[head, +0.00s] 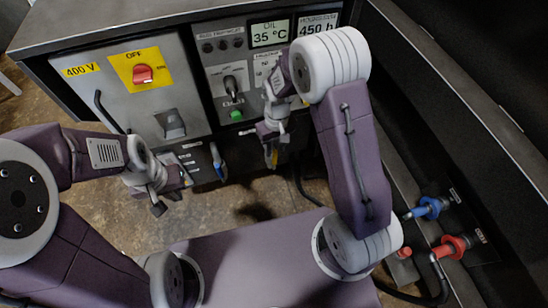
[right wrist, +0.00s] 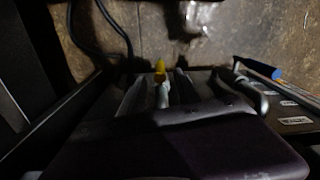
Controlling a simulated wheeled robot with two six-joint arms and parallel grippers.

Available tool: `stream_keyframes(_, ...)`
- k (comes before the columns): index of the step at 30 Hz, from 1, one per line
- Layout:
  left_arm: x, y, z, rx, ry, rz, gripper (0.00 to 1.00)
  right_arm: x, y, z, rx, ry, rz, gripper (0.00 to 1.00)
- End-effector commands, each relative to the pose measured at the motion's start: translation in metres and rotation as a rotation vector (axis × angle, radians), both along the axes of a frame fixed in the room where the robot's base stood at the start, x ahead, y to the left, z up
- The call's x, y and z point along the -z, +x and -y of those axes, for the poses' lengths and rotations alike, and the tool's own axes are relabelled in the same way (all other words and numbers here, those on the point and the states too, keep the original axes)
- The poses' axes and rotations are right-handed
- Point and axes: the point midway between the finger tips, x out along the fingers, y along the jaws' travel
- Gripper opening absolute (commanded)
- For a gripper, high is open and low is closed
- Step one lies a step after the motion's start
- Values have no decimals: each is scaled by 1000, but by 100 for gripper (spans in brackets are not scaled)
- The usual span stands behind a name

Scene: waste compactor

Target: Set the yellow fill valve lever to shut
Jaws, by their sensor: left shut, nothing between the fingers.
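The yellow lever (head: 273,157) is low on the front of the cabinet, partly hidden by my right gripper. In the right wrist view its yellow tip (right wrist: 160,69) shows beyond the fingers, in line with the gap between them. My right gripper (right wrist: 160,92) looks open, with a finger on each side of the lever's line; I cannot tell whether either touches it. It also shows in the head view (head: 271,146). My left gripper (head: 167,203) is shut and empty, in front of the cabinet and well left of the lever. The lever's markings are not readable.
A blue-handled lever (head: 217,160) is left of the yellow one; it also shows in the right wrist view (right wrist: 262,68). The cabinet (head: 150,80) carries a red switch (head: 142,74). Blue (head: 432,207) and red (head: 455,245) hose couplings are at right. Open floor (head: 220,215) lies below.

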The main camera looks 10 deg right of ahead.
Motion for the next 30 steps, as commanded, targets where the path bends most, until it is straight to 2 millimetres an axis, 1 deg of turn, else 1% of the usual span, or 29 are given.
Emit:
stream_keyframes(1,13,0,0,0,0,0,0,16,-1,0,0,0,-2,39)
stream_keyframes(6,41,0,0,0,0,0,0,55,-1,-1,0,0,-2,39)
stream_keyframes(9,53,0,0,0,0,0,0,72,-1,-2,0,0,-2,39)
stream_keyframes(10,55,0,0,0,0,0,0,74,-1,-2,0,0,-2,39)
stream_keyframes(12,55,0,0,0,0,0,0,76,-1,-2,0,0,-1,39)
stream_keyframes(18,53,0,0,0,0,0,0,74,-1,-2,0,0,0,39)
stream_keyframes(20,53,0,0,0,0,0,0,74,-1,-2,0,0,-1,22)
stream_keyframes(21,53,0,0,0,0,0,0,74,-1,-2,0,0,-1,11)
stream_keyframes(22,53,0,0,0,0,0,0,74,-1,-2,0,0,-1,3)
stream_keyframes(23,53,0,0,0,0,0,0,74,-1,-2,0,0,-1,0)
stream_keyframes(30,53,0,0,0,0,0,0,74,-1,-2,0,0,-1,0)
